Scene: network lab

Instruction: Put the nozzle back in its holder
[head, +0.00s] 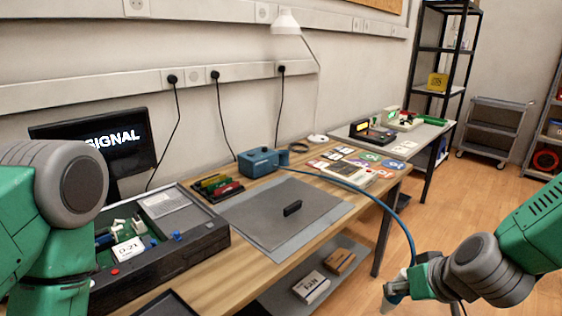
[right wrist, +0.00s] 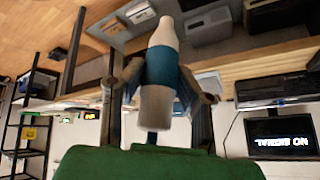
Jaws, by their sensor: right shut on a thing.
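The nozzle (right wrist: 168,75), with a pale tip, blue middle and grey end, is between the fingers of my right gripper (right wrist: 165,90), which is shut on it. In the head view my right gripper (head: 402,285) is low at the right, off the table's front edge; part of the nozzle (head: 393,297) shows below it. A blue hose (head: 372,193) arcs from the table down to the gripper. A blue box (head: 258,162) stands at the table's back, with a short blue cylindrical part (head: 284,158) at its right side, possibly the holder. My left gripper is out of view.
A monitor (head: 110,140) stands at left. Boxes lie on the lower shelf (head: 275,296).

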